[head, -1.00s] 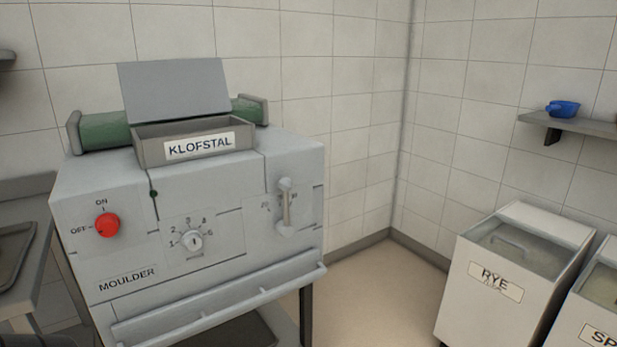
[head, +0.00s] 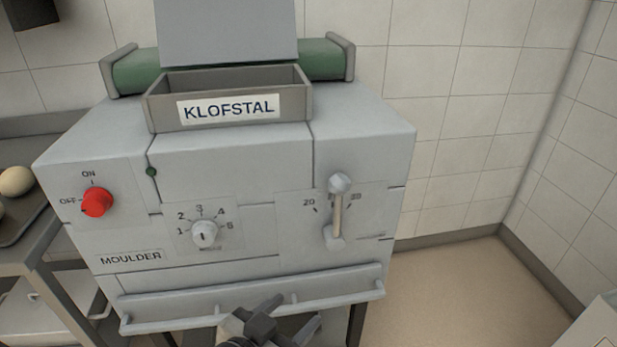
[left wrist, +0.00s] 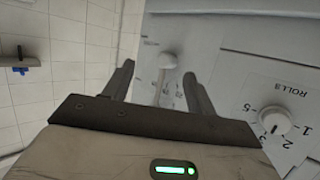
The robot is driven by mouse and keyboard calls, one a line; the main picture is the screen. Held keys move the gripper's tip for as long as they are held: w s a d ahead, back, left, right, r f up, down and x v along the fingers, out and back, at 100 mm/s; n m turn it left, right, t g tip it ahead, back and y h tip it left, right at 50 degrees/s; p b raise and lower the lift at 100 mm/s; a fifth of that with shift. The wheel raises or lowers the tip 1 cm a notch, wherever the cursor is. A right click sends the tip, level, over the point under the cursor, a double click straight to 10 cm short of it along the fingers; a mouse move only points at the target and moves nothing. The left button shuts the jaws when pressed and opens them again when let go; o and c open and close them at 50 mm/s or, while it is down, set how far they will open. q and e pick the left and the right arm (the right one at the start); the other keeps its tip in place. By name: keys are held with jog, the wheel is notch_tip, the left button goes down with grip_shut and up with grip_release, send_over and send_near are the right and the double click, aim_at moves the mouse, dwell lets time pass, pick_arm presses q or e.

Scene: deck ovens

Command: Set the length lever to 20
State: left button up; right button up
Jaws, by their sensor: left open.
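The length lever (head: 338,212) is a pale upright handle with a round knob on the right of the moulder's front (head: 130,230). Its knob stands between the 20 mark on its left and another mark, partly hidden, on its right. My right gripper is not in view.
A red on/off knob (head: 97,202) and a rolls dial (head: 204,234) sit left of the lever. A rail (head: 250,300) runs along the moulder's lower front. A rack with a tray (head: 28,226) stands at the left.

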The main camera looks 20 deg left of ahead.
pick_arm(q)
notch_tip(320, 180, up, 13)
jog(key=w+a+t, duration=0.1)
jog(key=t, duration=0.3)
jog(key=b, duration=0.2)
send_near(334, 191)
jog(key=w, duration=0.2)
jog(key=shift+n, duration=0.3)
jog(key=w, duration=0.2)
jog(key=w+d, duration=0.1)
jog(key=w, duration=0.4)
jog(key=shift+w+d+r, duration=0.1)
jog(key=shift+w+d, duration=0.05)
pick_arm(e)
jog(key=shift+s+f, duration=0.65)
